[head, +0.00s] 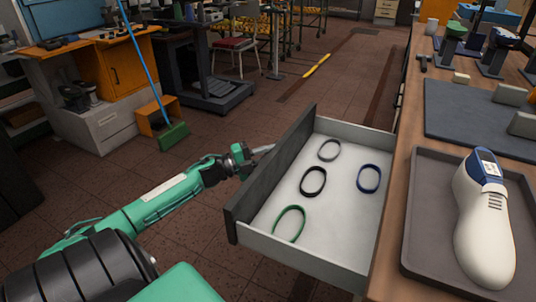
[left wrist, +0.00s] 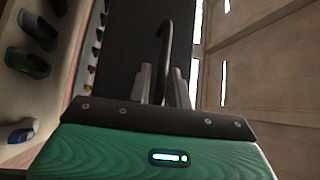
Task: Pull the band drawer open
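The band drawer (head: 318,200) is pulled well out from the bench on the right, with a dark front panel and pale inner walls. Inside lie a grey band (head: 329,150), a black band (head: 313,182), a blue band (head: 369,179) and a green band (head: 289,223). My left gripper (head: 262,150) is at the outer side of the drawer front. In the left wrist view, the dark handle bar (left wrist: 165,45) runs between the fingers of my left gripper (left wrist: 163,88), which look closed on it. My right gripper is not in view.
The bench carries a grey tray (head: 424,215) with a white shoe last (head: 482,220) and a dark mat (head: 465,115). A broom (head: 172,135) stands near an orange cabinet at the left. Open floor lies left of the drawer.

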